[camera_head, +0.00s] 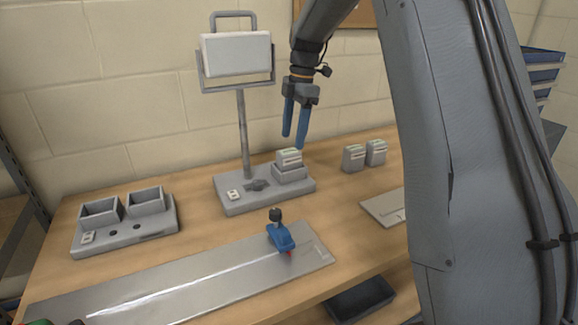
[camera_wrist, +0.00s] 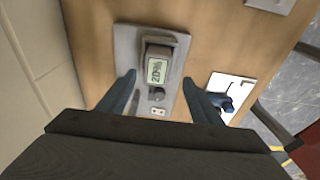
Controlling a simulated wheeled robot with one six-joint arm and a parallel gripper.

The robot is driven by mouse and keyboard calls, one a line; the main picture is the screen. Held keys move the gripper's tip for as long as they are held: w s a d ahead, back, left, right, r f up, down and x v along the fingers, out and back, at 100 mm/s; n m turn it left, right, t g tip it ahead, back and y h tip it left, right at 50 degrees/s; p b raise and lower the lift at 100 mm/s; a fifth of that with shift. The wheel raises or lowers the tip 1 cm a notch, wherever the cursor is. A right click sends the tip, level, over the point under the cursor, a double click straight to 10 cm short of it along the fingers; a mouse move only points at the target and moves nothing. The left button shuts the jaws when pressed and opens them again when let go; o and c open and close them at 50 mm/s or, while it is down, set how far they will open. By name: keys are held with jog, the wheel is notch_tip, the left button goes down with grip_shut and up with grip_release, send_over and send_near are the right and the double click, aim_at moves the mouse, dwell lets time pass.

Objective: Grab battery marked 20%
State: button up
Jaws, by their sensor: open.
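The battery marked 20% (camera_wrist: 157,70) shows its label in the wrist view, between my two fingers and beyond their tips. In the head view the same battery (camera_head: 289,158) sits upright in a grey holder on the grey stand base (camera_head: 240,207). My gripper (camera_head: 295,143) is open and empty, with its blue fingers pointing down above the battery and apart from it. In the wrist view my gripper (camera_wrist: 158,77) has one finger on each side of the stand base.
Two more grey batteries (camera_head: 364,155) stand on the wooden table to the right. A dock with two empty bins (camera_head: 125,222) is at the left. A lamp-like panel on a post (camera_head: 238,58) rises beside my gripper. A blue clamp tool (camera_head: 280,236) rests on a metal plate (camera_head: 180,283) in front.

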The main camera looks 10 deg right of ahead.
aim_at(290, 151)
jog(key=shift+w+a+f+p, duration=0.15)
jog(key=shift+f+p, duration=0.3)
jog(key=shift+f, duration=0.75)
jog(key=shift+a+f+p, duration=0.25)
jog(key=shift+f+p, duration=0.2)
jog(key=shift+f, duration=0.8)
jog(key=shift+w+a+f+p, duration=0.15)
jog(key=shift+f+p, duration=0.3)
jog(key=shift+f, duration=0.75)
jog(key=shift+s, duration=0.1)
jog(key=shift+c, duration=0.2)
jog(key=c, duration=1.4)
